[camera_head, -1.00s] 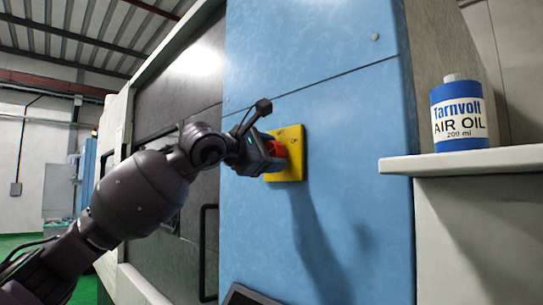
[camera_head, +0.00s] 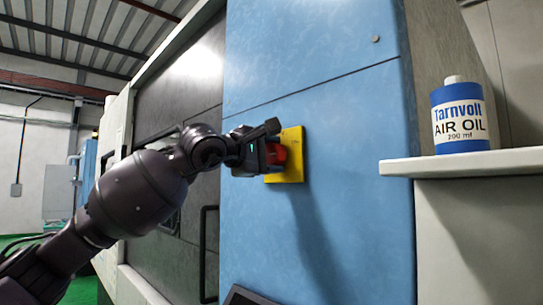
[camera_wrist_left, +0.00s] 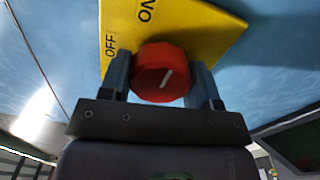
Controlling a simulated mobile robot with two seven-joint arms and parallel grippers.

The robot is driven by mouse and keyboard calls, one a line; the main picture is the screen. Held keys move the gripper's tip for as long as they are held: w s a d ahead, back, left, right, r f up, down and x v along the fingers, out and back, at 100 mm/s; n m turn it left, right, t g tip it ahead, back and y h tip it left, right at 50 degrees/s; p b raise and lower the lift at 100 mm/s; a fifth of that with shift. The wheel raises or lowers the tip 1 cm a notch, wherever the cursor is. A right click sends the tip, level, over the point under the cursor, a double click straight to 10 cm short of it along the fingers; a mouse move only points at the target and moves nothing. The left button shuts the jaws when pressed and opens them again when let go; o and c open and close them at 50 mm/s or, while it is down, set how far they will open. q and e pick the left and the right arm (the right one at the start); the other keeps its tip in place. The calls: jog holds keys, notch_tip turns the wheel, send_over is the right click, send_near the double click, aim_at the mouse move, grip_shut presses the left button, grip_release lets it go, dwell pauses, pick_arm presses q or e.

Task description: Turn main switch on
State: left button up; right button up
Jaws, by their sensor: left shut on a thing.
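The main switch is a red knob (camera_head: 280,155) on a yellow plate (camera_head: 292,172), fixed to a blue cabinet front. The plate (camera_wrist_left: 195,25) there shows the words OFF, at the left, and ON, near the top edge. My left gripper (camera_head: 272,155) is at the plate. In its wrist view its two fingers (camera_wrist_left: 163,80) stand on either side of the knob, shut on it. My right gripper is not in view.
A blue and white air oil can (camera_head: 459,115) stands on a pale shelf (camera_head: 470,163) to the right of the blue cabinet (camera_head: 340,110). A dark door with a black handle (camera_head: 208,250) lies left of the blue panel. A dark panel edge shows at bottom centre.

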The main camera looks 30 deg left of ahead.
pick_arm(q)
jog(key=o, duration=0.9)
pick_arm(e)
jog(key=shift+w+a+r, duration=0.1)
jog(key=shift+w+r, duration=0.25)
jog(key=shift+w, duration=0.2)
pick_arm(q)
jog(key=shift+s, duration=0.15)
jog(key=b+v, duration=0.2)
jog(key=v, duration=0.8)
jog(key=shift+s+a, duration=0.15)
jog(key=shift+s, duration=0.1)
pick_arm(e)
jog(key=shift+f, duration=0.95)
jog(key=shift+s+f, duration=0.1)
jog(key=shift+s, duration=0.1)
